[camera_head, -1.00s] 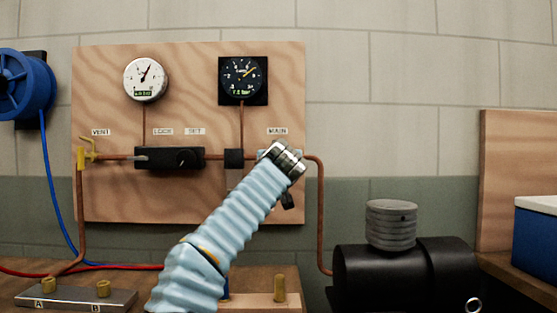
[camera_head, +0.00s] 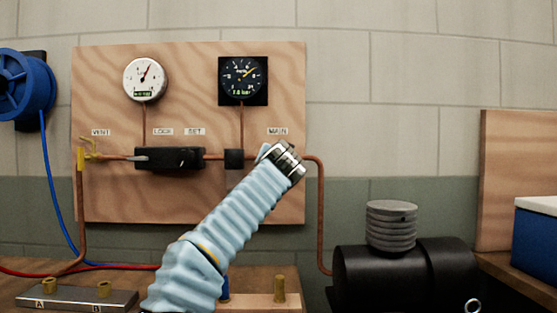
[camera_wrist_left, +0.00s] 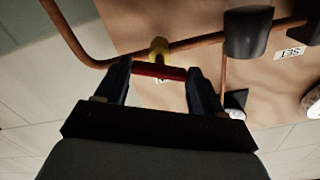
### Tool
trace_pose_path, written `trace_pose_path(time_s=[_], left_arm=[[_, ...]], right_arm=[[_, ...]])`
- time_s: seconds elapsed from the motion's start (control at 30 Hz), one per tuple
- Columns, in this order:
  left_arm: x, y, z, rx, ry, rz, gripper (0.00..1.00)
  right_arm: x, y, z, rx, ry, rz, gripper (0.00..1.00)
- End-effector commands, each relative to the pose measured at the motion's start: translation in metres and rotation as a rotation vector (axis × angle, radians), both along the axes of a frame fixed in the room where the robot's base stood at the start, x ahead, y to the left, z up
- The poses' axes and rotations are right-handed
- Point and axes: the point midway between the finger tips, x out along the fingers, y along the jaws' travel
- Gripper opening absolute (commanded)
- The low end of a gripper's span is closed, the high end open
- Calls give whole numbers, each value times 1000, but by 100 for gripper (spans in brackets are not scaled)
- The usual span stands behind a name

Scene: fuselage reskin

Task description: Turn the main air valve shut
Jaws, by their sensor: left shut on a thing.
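The main air valve has a yellow body (camera_wrist_left: 159,46) and a red handle (camera_wrist_left: 158,71), both in the left wrist view. My left gripper (camera_wrist_left: 157,68) is shut on the red handle, with one dark finger at each end of it. The handle lies across the gap between the fingers, beside the copper pipe. In the head view my left wrist (camera_head: 283,160) covers the valve and the fingers, just below the MAIN label (camera_head: 277,131). My right gripper is in neither view.
The wooden panel (camera_head: 195,85) carries a white gauge (camera_head: 146,79), a black gauge (camera_head: 243,80), a black regulator (camera_head: 170,158) and a yellow vent valve (camera_head: 84,157). A copper pipe (camera_head: 320,210) runs down at right toward a black cylinder (camera_head: 405,275). A blue hose reel (camera_head: 24,84) hangs at left.

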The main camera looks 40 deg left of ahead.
Motion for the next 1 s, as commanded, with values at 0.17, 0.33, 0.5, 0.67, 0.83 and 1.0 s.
trace_pose_path(time_s=[0.17, 0.33, 0.5, 0.67, 0.83, 1.0], left_arm=[[0, -1, 1, 126, 105, -2, 38], [0, -1, 1, 251, 208, -2, 38], [0, -1, 1, 374, 312, -3, 38], [0, -1, 1, 491, 410, -3, 38], [0, -1, 1, 609, 509, -3, 38], [1, -1, 1, 711, 596, -3, 38]], right_arm=[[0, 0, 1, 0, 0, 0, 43], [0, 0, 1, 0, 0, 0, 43], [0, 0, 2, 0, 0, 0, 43], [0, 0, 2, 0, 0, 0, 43], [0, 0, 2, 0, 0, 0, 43], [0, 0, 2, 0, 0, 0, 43]])
